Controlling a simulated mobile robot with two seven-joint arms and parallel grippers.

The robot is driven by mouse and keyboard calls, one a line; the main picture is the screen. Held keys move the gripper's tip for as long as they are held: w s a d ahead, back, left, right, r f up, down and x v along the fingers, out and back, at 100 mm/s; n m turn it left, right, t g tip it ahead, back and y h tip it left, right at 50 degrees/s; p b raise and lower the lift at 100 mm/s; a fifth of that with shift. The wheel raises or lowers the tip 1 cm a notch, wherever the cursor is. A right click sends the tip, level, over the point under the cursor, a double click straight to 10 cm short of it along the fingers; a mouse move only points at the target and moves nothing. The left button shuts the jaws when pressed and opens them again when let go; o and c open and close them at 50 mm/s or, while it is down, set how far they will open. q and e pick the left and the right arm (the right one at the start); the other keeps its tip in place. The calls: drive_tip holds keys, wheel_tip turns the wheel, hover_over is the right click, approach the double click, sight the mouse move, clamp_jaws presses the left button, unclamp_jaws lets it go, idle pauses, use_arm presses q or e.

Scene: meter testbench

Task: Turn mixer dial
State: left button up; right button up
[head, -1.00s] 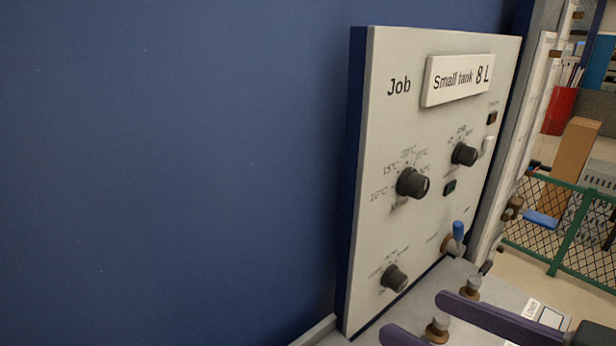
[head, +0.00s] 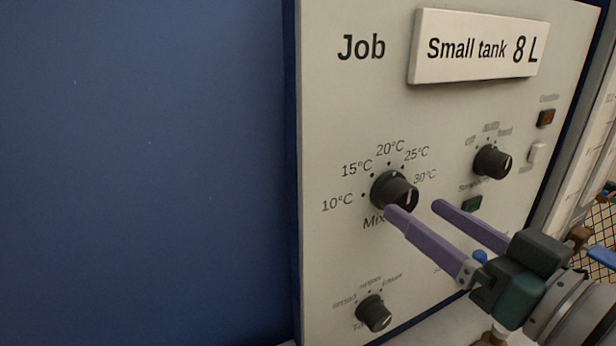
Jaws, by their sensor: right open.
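The mixer dial (head: 393,190) is a black round knob on the pale panel (head: 330,120), ringed by marks from 10°C to 30°C. Its white pointer line shows on the front face, toward the right side. My right gripper (head: 415,207) comes in from the lower right with two purple fingers, open and empty. The tip of its left finger overlaps the dial's lower edge in the head view; I cannot tell whether it touches. The other fingertip is to the right of the dial. The finger partly hides the "Mixer" label. My left gripper is not in view.
A sign (head: 478,47) reads "Small tank 8 L". A second knob (head: 491,162) marked off, auto and hand is at the right, and a third knob (head: 373,313) is below. The blue wall (head: 140,170) is bare.

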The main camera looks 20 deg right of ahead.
sight(408, 203)
drive_tip(key=shift+w+a, duration=0.15)
drive_tip(key=shift+w, duration=2.05)
clamp_jaws()
